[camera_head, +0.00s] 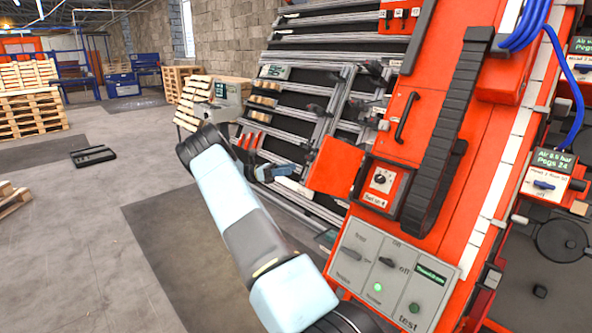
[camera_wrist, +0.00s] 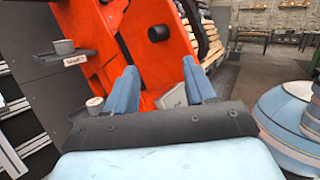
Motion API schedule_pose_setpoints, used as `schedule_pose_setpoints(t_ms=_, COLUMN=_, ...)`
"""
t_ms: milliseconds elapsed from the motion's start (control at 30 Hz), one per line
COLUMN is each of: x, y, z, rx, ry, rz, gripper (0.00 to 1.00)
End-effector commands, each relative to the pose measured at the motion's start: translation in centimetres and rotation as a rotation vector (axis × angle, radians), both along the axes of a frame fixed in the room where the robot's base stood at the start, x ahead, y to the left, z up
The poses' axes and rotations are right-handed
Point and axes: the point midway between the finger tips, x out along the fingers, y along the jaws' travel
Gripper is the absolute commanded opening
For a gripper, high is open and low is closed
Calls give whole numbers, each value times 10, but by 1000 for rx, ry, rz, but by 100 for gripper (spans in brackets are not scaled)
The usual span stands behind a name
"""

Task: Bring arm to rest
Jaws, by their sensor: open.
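My gripper (camera_wrist: 161,84) shows in the wrist view with its two blue fingers spread apart and nothing between them. Behind the fingers stands an orange-red panel; I cannot tell whether they touch anything. In the head view my light-blue arm is raised and bent in front of the gantry, its elbow at the upper left of the arm. The far part of the arm is mostly hidden behind the elbow, with a small light-blue part showing near the rack.
The orange gantry (camera_head: 437,125) stands close on the right, with an open orange door (camera_head: 334,166) and a grey switch panel (camera_head: 350,240). A slatted rack (camera_head: 300,45) stands behind my arm. Pallets (camera_head: 30,115) and a black case (camera_head: 92,155) lie left. The left floor is mostly clear.

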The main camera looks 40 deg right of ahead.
Motion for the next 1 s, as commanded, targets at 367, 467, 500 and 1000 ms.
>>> schedule_pose_setpoints(t_ms=367, x=6, y=7, z=-2, rx=1, ry=0, rz=2, gripper=54)
schedule_pose_setpoints(t_ms=467, x=6, y=7, z=-2, rx=1, ry=0, rz=2, gripper=54)
schedule_pose_setpoints(t_ms=500, x=6, y=7, z=-2, rx=1, ry=0, rz=2, gripper=54)
schedule_pose_setpoints(t_ms=1000, x=-18, y=13, z=35, rx=77, ry=-182, rz=6, gripper=54)
